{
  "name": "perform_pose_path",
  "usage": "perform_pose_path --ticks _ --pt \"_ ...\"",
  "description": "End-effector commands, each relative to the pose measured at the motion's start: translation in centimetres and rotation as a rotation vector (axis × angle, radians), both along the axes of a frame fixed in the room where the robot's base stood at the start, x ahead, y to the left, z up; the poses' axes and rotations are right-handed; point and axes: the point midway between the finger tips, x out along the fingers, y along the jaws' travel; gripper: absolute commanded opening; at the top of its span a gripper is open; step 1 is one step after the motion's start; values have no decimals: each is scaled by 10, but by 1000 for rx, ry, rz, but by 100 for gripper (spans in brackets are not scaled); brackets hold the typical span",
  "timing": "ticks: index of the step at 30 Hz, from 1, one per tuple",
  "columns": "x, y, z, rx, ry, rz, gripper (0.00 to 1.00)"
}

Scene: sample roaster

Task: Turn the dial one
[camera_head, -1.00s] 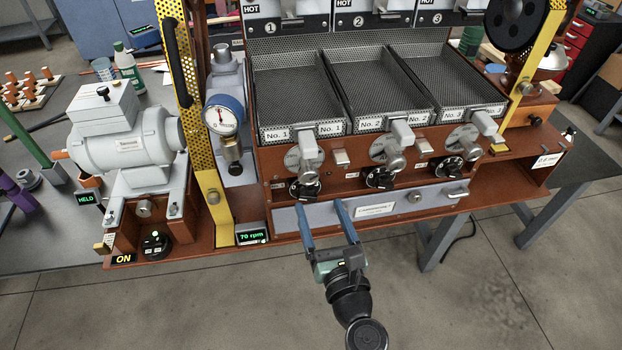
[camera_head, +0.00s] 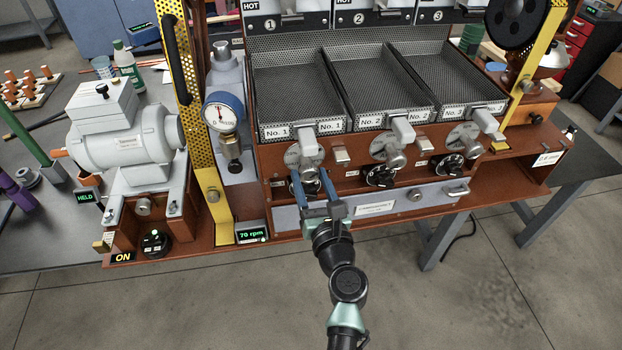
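Dial one, a black round knob (camera_head: 308,188) with a pale scale, is on the brown front panel below the tray marked No. 1. It is mostly hidden behind my gripper. My gripper (camera_head: 311,172) reaches up from below, its two blue fingers apart, one at each side of the dial's place. I cannot tell whether they touch the knob. The dial's pointer cannot be read.
Two similar black dials, the middle one (camera_head: 380,176) and the right one (camera_head: 450,165), sit along the same panel. A grey drawer (camera_head: 437,193) lies just below. Levers with pale handles (camera_head: 309,143) stick out above the dials. The floor in front is clear.

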Motion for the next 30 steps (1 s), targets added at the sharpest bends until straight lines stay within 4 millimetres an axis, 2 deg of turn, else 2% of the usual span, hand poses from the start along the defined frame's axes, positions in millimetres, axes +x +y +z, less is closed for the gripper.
perform_pose_path --ticks 1,9,20,30 --pt "0 0 0 0 0 0 46" --pt "0 0 0 0 0 0 0" --pt "0 -1 0 -48 -13 -1 0" --pt "0 -1 0 -280 -76 0 0"
